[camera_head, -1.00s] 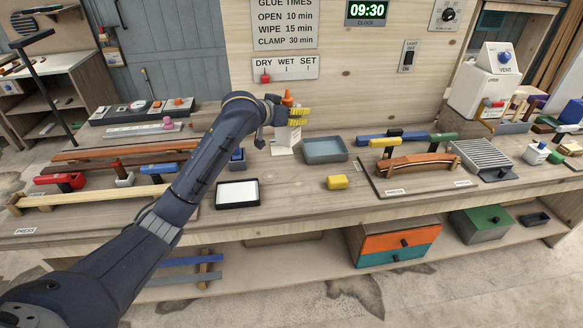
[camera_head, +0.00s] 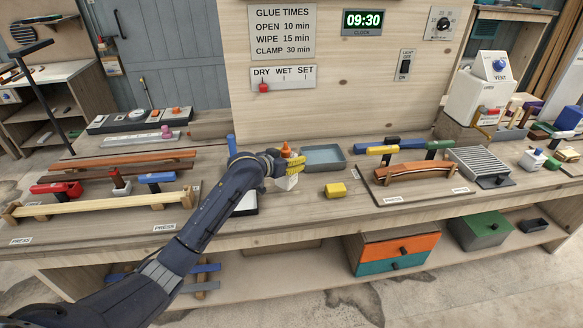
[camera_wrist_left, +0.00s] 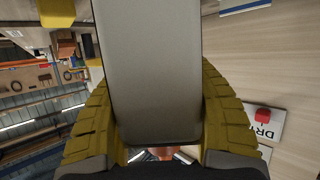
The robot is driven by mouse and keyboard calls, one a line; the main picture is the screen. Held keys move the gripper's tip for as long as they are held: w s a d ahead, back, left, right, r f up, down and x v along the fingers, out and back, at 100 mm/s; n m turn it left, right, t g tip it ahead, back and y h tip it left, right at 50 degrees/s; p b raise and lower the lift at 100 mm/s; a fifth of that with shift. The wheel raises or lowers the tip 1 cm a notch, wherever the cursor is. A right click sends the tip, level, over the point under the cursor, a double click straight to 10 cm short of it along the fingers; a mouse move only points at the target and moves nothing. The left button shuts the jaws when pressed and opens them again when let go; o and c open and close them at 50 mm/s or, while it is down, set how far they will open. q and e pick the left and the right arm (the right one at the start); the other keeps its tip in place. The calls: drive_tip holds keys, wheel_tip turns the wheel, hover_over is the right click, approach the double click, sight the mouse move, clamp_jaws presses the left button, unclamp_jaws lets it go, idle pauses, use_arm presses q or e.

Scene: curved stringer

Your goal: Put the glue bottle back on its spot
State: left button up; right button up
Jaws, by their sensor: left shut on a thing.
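My left gripper (camera_head: 287,166) has yellow fingers and is shut on the glue bottle (camera_head: 288,183), a white bottle with an orange cap. The bottle is upright, just left of the blue-grey tray (camera_head: 323,168) in the head view. I cannot tell whether its base touches the bench. In the left wrist view the bottle (camera_wrist_left: 155,70) shows as a large pale grey body between both yellow fingers, its orange cap at the bottom. No marked spot for the bottle can be made out. My right gripper is not in view.
A yellow block (camera_head: 336,190) sits right of the bottle on the bench. A dark-rimmed white pad (camera_head: 246,208) is partly hidden behind my arm. A curved wooden piece (camera_head: 415,171) lies in a fixture on the right. Clamps and wooden strips (camera_head: 100,205) fill the left.

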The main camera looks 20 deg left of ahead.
use_arm(q)
drive_tip(key=shift+f, duration=1.7)
drive_tip(key=shift+f, duration=0.1)
drive_tip(key=o, duration=1.5)
drive_tip(key=shift+f, duration=0.1)
drive_tip(key=shift+o, duration=0.2)
drive_tip(key=shift+r, duration=0.2)
drive_tip(key=v, duration=1.2)
